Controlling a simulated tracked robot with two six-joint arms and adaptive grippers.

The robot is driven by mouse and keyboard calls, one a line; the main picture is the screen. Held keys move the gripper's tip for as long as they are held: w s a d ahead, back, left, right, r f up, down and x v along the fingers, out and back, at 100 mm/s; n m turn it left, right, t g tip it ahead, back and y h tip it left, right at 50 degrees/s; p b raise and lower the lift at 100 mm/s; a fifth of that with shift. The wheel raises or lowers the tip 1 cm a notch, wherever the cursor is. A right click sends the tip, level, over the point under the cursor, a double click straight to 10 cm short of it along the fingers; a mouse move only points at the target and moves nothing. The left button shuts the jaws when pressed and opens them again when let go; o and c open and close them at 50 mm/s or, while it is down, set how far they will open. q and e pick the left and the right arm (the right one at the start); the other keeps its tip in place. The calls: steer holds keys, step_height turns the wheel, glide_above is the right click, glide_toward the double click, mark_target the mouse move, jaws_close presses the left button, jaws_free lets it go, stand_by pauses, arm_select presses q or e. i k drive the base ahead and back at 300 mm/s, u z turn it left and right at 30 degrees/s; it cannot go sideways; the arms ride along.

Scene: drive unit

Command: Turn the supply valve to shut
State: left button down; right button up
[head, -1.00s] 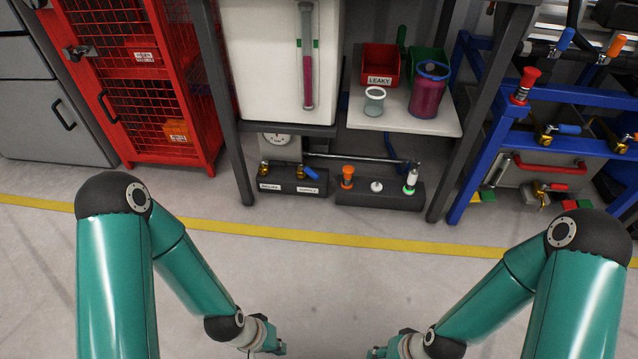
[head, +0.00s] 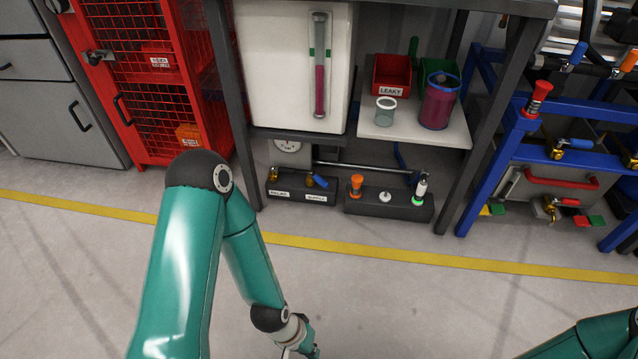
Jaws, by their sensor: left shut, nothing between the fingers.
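The supply valve (head: 319,182) has a small blue handle on a brass body. It stands on a dark block (head: 301,190) low under the bench, above the right-hand label of that block, which seems to read supply. The handle slants down to the right. Another brass fitting stands to its left. My left gripper (head: 303,350) is at the bottom edge of the head view, partly cut off. It is shut and empty, well in front of the valve and apart from it. My right gripper is out of view; only part of my right arm shows at the lower right.
A second dark block (head: 390,204) with orange, white and green-ringed fittings sits just right. The bench legs (head: 233,110) flank the blocks. A shelf (head: 415,125) holds a red bin and jars. A blue frame (head: 488,180) stands right. Floor before the yellow line (head: 400,254) is clear.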

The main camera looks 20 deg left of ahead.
mark_target(318, 179)
steer(key=u, duration=0.05)
steer(key=i, duration=1)
steer(key=z, duration=0.05)
